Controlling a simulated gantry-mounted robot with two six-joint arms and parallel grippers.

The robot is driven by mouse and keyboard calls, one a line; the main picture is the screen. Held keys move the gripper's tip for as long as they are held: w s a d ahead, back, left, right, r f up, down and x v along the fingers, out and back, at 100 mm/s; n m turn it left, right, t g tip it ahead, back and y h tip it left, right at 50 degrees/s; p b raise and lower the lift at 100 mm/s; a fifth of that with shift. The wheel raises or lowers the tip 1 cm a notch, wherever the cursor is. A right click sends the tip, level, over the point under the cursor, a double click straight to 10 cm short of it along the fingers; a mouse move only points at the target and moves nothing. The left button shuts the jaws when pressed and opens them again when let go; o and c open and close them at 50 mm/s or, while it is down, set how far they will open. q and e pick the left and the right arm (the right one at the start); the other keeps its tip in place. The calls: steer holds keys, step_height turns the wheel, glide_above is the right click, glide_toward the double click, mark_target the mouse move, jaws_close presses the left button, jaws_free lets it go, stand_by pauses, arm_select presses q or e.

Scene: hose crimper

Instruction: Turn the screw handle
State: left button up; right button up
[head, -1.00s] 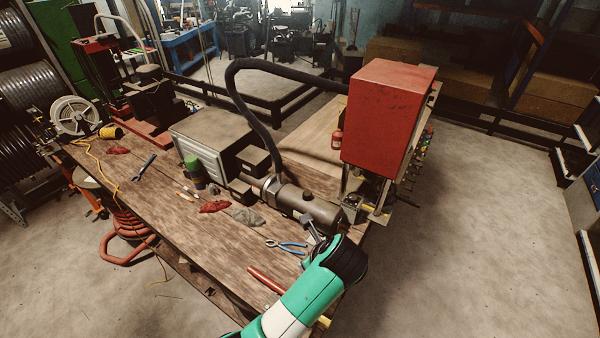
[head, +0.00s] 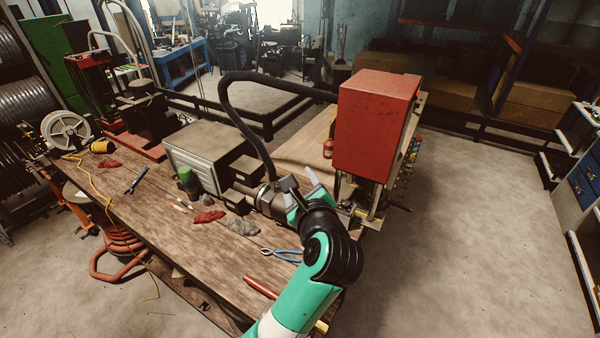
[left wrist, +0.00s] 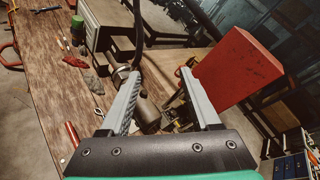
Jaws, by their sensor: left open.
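The crimper has a red box housing (head: 372,125) at the right end of the bench, with metal parts and rods below it. A thin dark rod (head: 399,207) sticks out at its lower right. I cannot tell whether this is the screw handle. My left gripper (head: 302,183) is open and empty, in front of the grey motor cylinder and left of the crimper's lower parts. In the left wrist view the red housing (left wrist: 236,68) is right of the fingers, and the cylinder (left wrist: 146,112) shows between them. My right gripper is out of view.
The wooden bench (head: 180,245) carries blue-handled pliers (head: 284,254), red rags (head: 208,217), a grey box unit (head: 200,155) and a red-handled tool (head: 260,286). A thick black hose (head: 232,115) arches behind the gripper. The floor right of the crimper is clear.

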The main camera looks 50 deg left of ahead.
arm_select(q)
steer(key=shift+t+y, duration=0.3)
steer(key=shift+y, duration=0.6)
steer(key=r, duration=0.2)
steer(key=s+r, duration=0.1)
steer(key=r, duration=0.1)
steer(key=shift+a, duration=0.2)
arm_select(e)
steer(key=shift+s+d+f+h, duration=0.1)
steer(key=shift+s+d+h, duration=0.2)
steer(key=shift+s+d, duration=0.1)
